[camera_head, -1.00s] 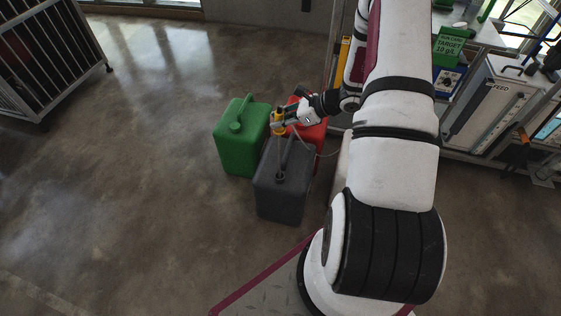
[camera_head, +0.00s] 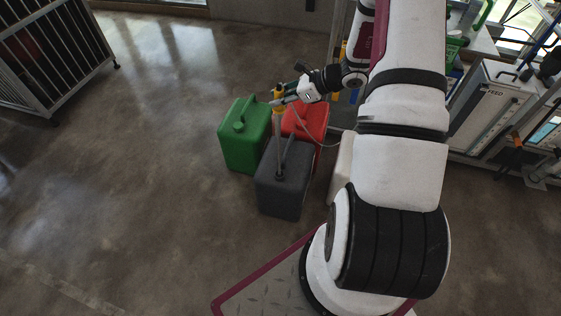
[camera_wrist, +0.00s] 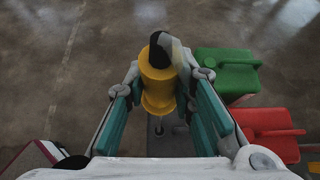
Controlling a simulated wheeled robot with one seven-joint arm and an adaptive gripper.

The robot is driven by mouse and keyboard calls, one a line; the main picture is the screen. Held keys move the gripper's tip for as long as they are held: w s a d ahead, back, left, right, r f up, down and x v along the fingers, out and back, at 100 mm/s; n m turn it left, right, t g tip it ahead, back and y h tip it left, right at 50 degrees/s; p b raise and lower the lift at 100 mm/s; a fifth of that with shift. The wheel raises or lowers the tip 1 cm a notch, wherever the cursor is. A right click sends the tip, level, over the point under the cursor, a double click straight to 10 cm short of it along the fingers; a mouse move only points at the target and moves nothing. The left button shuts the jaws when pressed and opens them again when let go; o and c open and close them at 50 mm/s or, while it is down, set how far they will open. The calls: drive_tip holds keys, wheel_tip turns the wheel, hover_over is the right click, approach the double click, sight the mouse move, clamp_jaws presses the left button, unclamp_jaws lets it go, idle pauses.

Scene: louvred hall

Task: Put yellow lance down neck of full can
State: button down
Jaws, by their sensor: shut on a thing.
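The yellow lance (camera_head: 279,103) hangs upright with its thin tube (camera_head: 280,140) pointing down at the dark grey can (camera_head: 283,193). The tube's lower end meets the can's neck (camera_head: 280,176); I cannot tell how far inside it is. My gripper (camera_head: 281,99) is shut on the lance's yellow head, well above the can. In the wrist view the yellow head (camera_wrist: 157,85) sits between the teal finger pads of my gripper (camera_wrist: 158,88), with the grey can mostly hidden below.
A green can (camera_head: 243,140) stands left of the grey one and a red can (camera_head: 310,122) behind it. A pale can (camera_head: 340,165) is partly hidden by my arm. A barred cage (camera_head: 50,60) stands far left. The floor on the left is clear.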

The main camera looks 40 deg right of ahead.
wheel_tip(320, 180, up, 8)
drive_tip(key=p, duration=0.4)
idle(0.3)
